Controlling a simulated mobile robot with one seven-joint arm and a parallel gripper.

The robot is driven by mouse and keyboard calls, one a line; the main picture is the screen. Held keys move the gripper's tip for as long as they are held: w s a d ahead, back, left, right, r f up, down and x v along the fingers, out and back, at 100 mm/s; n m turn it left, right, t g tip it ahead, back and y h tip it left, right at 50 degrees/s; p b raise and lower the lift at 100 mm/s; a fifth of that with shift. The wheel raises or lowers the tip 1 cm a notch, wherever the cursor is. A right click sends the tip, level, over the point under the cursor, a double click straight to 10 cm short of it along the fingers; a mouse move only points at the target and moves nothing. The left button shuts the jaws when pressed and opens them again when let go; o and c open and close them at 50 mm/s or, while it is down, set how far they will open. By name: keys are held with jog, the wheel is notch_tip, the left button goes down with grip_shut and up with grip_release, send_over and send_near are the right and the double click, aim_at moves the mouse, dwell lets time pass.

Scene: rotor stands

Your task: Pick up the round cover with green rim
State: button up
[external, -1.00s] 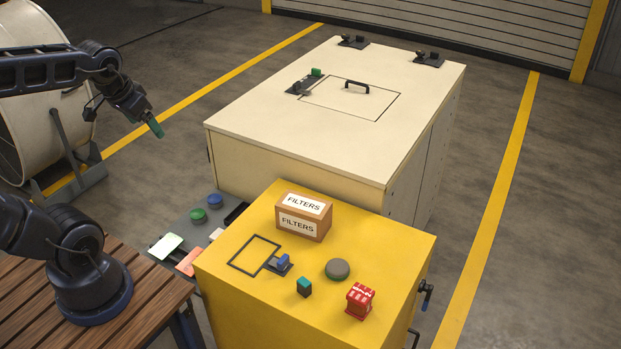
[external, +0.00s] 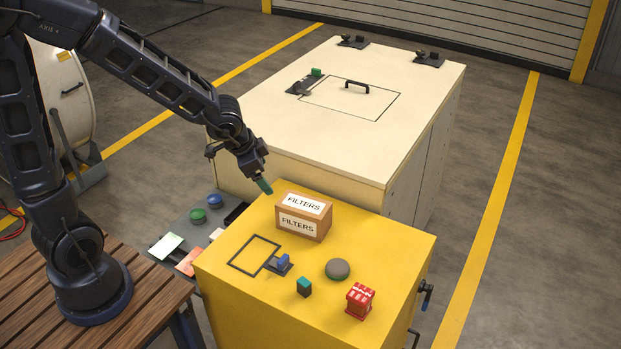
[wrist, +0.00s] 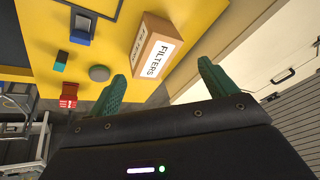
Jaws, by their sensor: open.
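The round cover (external: 338,269) has a grey-brown top and a green rim. My gripper (external: 265,186) is above the far left edge of the yellow top, behind and left of the filters box, apart from the cover. In the wrist view its two green fingers (wrist: 160,88) are spread, with nothing between them.
The cardboard filters box (external: 303,217) stands between my gripper and the cover. A blue-topped latch (external: 281,263), a green-and-dark block (external: 304,287) and a red box (external: 360,301) are also on the yellow top. The cream cabinet (external: 300,170) stands behind. Bare yellow surface lies right of the cover.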

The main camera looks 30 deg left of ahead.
jog(key=s+d+f+m+g+h, duration=0.1)
jog(key=d+f+m+h, duration=0.1)
jog(key=d+f, duration=0.5)
jog(key=m+g+h, duration=0.1)
jog(key=m+h, duration=0.1)
send_near(338, 266)
jog(key=shift+a+x, duration=0.1)
jog(key=shift+x, duration=0.8)
jog(key=shift+a+x, duration=0.15)
jog(key=shift+x, duration=0.7)
jog(key=shift+f, duration=0.2)
jog(key=shift+x, duration=2.55)
jog(key=shift+d+r, duration=0.1)
jog(key=shift+d, duration=0.1)
jog(key=c, duration=1.1)
jog(key=shift+c, duration=0.2)
jog(key=shift+r, duration=0.15)
